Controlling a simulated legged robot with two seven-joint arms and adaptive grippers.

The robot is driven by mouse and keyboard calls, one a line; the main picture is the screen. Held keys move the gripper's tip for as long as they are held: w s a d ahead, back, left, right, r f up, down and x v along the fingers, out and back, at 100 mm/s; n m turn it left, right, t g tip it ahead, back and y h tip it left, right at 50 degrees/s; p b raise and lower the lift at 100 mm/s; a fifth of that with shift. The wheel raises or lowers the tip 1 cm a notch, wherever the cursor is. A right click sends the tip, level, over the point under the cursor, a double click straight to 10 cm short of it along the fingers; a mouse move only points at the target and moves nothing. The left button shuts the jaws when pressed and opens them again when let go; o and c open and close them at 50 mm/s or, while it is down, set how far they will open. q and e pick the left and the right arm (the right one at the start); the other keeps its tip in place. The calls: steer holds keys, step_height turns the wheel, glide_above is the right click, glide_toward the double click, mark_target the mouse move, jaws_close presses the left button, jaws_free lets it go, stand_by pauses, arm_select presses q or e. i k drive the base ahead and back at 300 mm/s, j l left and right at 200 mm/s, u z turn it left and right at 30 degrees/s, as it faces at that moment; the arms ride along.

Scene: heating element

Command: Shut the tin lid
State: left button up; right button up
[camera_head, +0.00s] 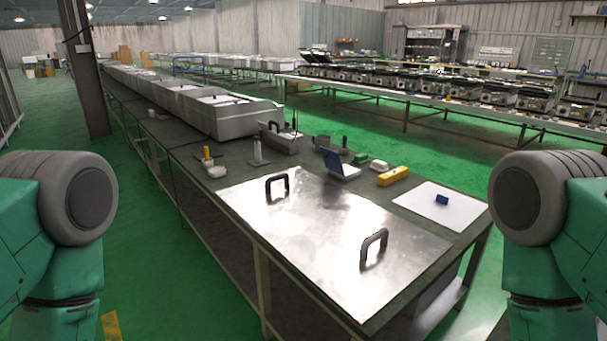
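The tin lid (325,235) is a large flat shiny metal sheet lying on the near end of the long workbench. It has two dark upright handles, a far-left handle (278,183) and a near-right handle (373,248). The lid looks flat, and whatever is under it is hidden. My green and grey arms show at the left and right edges of the view, apart from the bench. Neither gripper is in view.
A white sheet with a blue block (442,199) lies right of the lid. Behind the lid are a yellow tool (393,176), an open blue-and-white box (341,165) and a yellow-handled item (208,160). Grey bins (228,117) line the bench further back. Green floor (150,230) is clear at left.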

mark_target(332, 161)
steer(key=i+z, duration=0.15)
steer(key=z, duration=0.2)
steer(key=i+j+z, duration=0.1)
steer(key=z, duration=0.2)
steer(key=i+j+z, duration=0.1)
steer(key=z, duration=0.25)
